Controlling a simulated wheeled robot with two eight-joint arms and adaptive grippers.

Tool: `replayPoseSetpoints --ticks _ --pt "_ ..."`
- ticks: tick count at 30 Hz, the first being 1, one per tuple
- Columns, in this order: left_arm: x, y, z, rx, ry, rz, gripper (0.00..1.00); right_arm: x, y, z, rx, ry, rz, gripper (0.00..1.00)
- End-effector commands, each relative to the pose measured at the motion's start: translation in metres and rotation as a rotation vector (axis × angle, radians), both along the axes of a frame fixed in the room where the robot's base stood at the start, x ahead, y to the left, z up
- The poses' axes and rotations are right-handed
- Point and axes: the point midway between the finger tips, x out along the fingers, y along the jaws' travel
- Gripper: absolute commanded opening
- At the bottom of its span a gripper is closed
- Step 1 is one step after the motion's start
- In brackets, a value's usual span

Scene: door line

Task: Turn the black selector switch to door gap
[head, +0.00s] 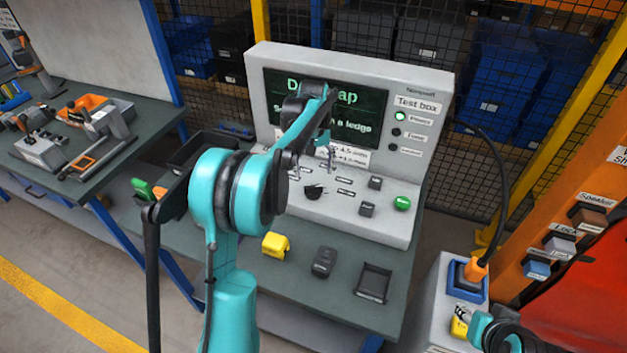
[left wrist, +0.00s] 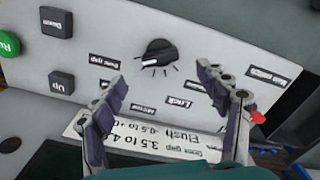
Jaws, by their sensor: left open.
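The black selector switch (head: 315,191) is a round knob on the sloping panel of the grey test box (head: 400,230). In the left wrist view the knob (left wrist: 157,54) has a white mark pointing to the lower left of the picture, with labels around it, including door gap (left wrist: 104,61), lock (left wrist: 178,102) and main switch (left wrist: 266,76). My left gripper (head: 313,165) is over the panel. In the left wrist view its fingers (left wrist: 158,80) are spread, empty and apart from the knob. Part of my right arm shows at bottom right; its jaw state is unclear.
The test box screen (head: 365,120) reads door gap, partly covered by my left arm. Black buttons (head: 367,210) and a green button (head: 402,203) sit near the knob. A yellow block (head: 275,244), a dark device (head: 324,262) and a black tray (head: 374,283) are on the bench.

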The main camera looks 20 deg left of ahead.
Motion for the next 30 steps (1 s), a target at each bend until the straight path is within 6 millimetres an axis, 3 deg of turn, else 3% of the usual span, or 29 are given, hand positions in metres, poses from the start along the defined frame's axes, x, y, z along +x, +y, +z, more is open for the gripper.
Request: replayPoseSetpoints --ticks 3,9,26,30 --pt "0.0 0.0 0.023 0.0 0.0 0.0 0.74 0.0 0.0 0.0 0.0 0.0 0.0 0.4" --pt "0.0 0.0 0.044 0.0 0.0 0.0 0.74 0.0 0.0 0.0 0.0 0.0 0.0 0.4" --pt "-0.001 -0.001 0.048 0.0 -0.001 -0.002 0.74 0.0 0.0 0.0 0.0 0.0 0.0 0.4" --pt "-0.013 -0.01 0.058 0.007 -0.029 -0.029 0.74 0.0 0.0 -0.001 0.0 0.0 0.0 0.4"
